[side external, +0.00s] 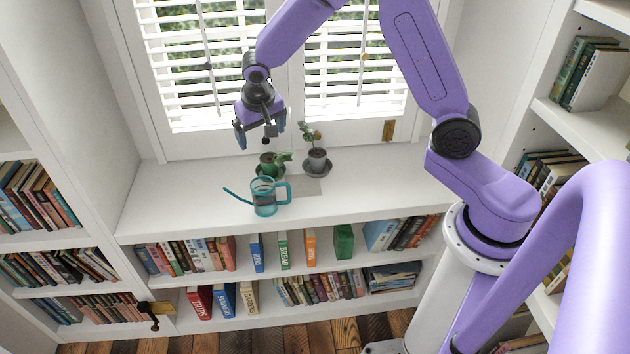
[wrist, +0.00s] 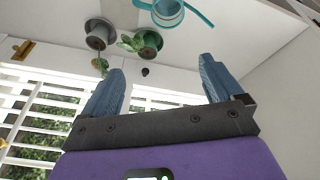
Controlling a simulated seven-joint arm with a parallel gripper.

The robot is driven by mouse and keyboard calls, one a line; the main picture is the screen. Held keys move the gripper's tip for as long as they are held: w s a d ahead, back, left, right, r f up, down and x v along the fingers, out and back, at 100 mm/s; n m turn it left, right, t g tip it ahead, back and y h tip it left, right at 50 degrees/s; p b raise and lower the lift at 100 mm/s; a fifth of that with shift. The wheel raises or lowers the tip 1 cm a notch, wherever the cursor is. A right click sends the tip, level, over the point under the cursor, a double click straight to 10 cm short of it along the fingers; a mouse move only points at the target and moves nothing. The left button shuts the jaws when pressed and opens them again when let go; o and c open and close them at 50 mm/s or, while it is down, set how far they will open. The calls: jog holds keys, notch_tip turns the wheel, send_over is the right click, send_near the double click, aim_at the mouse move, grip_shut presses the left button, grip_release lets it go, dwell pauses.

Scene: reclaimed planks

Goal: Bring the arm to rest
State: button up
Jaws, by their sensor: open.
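My gripper (side external: 260,132) hangs in the air in front of the window, above the white windowsill shelf (side external: 160,205). In the wrist view its two blue fingers (wrist: 158,82) are spread wide with nothing between them. In the side external view a teal watering can (side external: 264,198) stands upright on the shelf, below the gripper and apart from it. A green potted plant (side external: 270,163) and a second plant in a grey pot (side external: 317,160) stand behind the can. The wrist view also shows the can (wrist: 168,12) and both pots at its top edge.
Shelves of books (side external: 190,256) run below the sill, with more bookcases at left and right. The window shutters (side external: 185,75) are close behind my gripper. The sill's left part is clear. A small dark ball-like thing (wrist: 145,72) shows between the fingers and the plants.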

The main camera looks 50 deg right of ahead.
jog(key=s+a+r+n, duration=0.1)
jog(key=s+r+n, duration=0.1)
jog(key=s, duration=0.4)
jog(key=s+a+r+n+y, duration=0.1)
jog(key=s+a+r+n, duration=0.1)
jog(key=s, duration=0.4)
jog(key=s+a+r+n+g, duration=0.1)
jog(key=s+r+n, duration=0.1)
jog(key=s+n, duration=0.2)
jog(key=shift+s+a+n+y, duration=0.3)
jog(key=shift+s+a, duration=0.1)
jog(key=shift+s, duration=0.85)
jog(key=s+d+n, duration=0.1)
jog(key=s+n, duration=0.1)
jog(key=s, duration=0.3)
jog(key=s+d+r+n+g, duration=0.1)
jog(key=s+n, duration=0.2)
jog(key=s, duration=0.3)
jog(key=s+d+n+g+y, duration=0.1)
jog(key=s+n, duration=0.2)
jog(key=s, duration=0.3)
jog(key=shift+d+r, duration=0.2)
jog(key=shift+w, duration=0.15)
